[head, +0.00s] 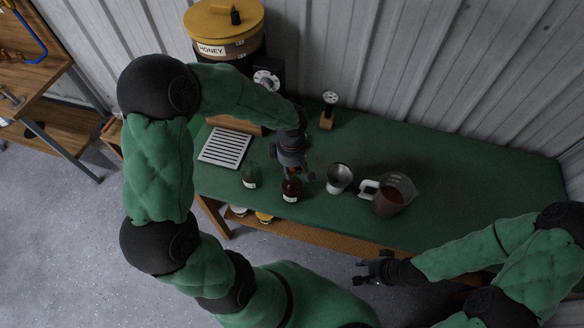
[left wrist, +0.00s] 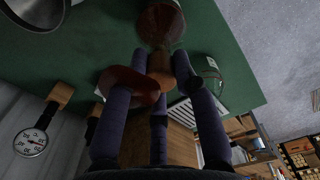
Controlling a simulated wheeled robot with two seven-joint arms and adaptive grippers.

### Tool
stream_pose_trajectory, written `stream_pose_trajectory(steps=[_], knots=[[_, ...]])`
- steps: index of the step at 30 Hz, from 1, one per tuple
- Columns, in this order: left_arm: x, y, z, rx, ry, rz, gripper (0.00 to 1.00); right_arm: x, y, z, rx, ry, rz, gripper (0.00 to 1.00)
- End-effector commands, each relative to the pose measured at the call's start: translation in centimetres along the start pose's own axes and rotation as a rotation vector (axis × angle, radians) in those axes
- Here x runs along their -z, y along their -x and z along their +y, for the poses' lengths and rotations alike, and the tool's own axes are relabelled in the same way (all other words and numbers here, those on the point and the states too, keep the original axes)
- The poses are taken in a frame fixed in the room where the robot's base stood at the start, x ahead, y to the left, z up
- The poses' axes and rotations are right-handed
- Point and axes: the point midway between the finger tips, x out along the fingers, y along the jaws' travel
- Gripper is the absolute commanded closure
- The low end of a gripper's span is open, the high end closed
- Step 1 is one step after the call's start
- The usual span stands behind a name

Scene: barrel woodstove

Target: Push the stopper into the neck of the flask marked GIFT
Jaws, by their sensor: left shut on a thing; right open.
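A dark amber flask (head: 291,190) with a white label stands near the front edge of the green table (head: 470,215); the label is too small to read. A clear greenish flask (head: 250,177), also labelled, stands to its left. My left gripper (head: 292,174) is directly above the amber flask. In the left wrist view its fingers (left wrist: 160,72) are shut on a brown stopper (left wrist: 159,65), close to the amber flask (left wrist: 160,22). I cannot tell whether the stopper touches the neck. My right gripper (head: 360,272) is open and empty, in front of the table.
A metal cup (head: 339,178) and a measuring jug (head: 393,194) of dark liquid stand right of the flasks. A slotted tray (head: 224,148), the HONEY tank (head: 224,30) and a dial on a wooden block (head: 328,112) are behind. The table's right side is clear.

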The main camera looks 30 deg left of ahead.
Motion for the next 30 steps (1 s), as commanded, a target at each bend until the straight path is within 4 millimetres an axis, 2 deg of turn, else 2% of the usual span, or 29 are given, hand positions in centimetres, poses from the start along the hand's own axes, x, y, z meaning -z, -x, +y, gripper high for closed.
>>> stream_pose_trajectory(steps=[11, 12, 14, 15, 30], knots=[[0.0, -0.25, 0.01, 0.0, 0.0, 0.0, 0.88, 0.01, -0.29, 0.1, 0.0, 0.0, 0.0, 0.58], [0.0, -0.25, 0.01, 0.0, 0.0, 0.0, 0.66, 0.01, -0.29, 0.1, 0.0, 0.0, 0.0, 0.58], [0.0, -0.25, 0.01, 0.0, 0.0, 0.0, 0.49, 0.01, -0.29, 0.1, 0.0, 0.0, 0.0, 0.58], [0.0, -0.25, 0.01, 0.0, 0.0, 0.0, 0.44, 0.01, -0.29, 0.1, 0.0, 0.0, 0.0, 0.58], [0.0, 0.37, 0.01, 0.0, 0.0, 0.0, 0.44, 0.0, 0.1, -0.03, 0.0, 0.0, 0.0, 0.58]])
